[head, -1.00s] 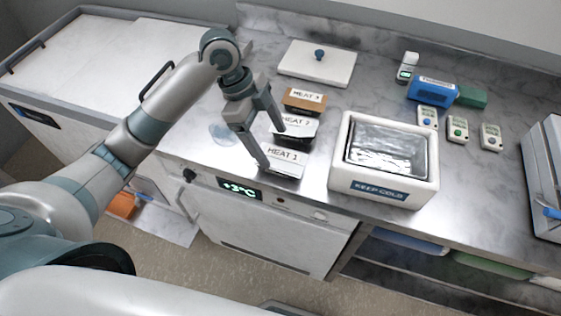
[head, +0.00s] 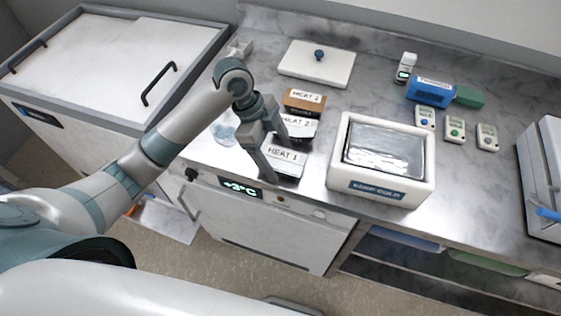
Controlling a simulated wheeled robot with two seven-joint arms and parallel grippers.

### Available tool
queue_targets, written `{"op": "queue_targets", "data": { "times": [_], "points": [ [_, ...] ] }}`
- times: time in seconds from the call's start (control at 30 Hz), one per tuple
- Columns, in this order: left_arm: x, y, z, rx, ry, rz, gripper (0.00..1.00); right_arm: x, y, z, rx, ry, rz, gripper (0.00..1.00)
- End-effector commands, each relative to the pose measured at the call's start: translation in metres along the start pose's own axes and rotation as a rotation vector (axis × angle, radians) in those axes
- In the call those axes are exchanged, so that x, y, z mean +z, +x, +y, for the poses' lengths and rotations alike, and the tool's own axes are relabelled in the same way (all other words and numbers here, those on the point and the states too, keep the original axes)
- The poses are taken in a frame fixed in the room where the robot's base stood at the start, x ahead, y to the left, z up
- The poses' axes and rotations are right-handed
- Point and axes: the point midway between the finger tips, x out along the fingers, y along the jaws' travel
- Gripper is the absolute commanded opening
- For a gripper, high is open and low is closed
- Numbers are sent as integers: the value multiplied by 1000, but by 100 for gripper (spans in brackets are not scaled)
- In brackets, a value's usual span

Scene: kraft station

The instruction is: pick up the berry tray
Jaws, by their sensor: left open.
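I cannot pick out a berry tray for certain. A white box marked KEEP COLD (head: 345,183) stands on the counter with a shiny, clear-topped tray (head: 385,150) in its opening; its contents are unclear. My left gripper (head: 280,163) is open, pointing down at the left side of the labelled boxes. Its fingers partly cover the box marked HEAT 1 (head: 290,158) and the box marked HEAT 2 (head: 300,127) behind it. I cannot tell whether they touch. My right gripper is out of view.
Another labelled box (head: 305,97) stands behind. A white lid with a blue knob (head: 318,65) lies at the back. A blue device (head: 430,90), several small meters (head: 455,129) and a grey case (head: 543,175) are to the right. A chest (head: 100,60) stands left.

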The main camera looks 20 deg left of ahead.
Motion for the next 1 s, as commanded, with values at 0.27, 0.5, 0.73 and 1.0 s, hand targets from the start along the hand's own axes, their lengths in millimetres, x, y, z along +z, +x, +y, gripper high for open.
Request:
{"op": "queue_targets", "data": {
  "times": [0.27, 0.5, 0.73, 1.0],
  "points": [
    [0, 0, 0, -1, 0, 0, 30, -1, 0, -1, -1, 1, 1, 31],
    [0, -1, 0, -1, 0, 0, 30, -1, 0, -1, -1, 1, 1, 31],
    [-6, -14, -1, -4, 3, 0, 30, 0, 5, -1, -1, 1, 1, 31],
    [-21, -53, -2, -6, 3, -1, 30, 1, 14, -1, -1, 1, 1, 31]
  ]
}}
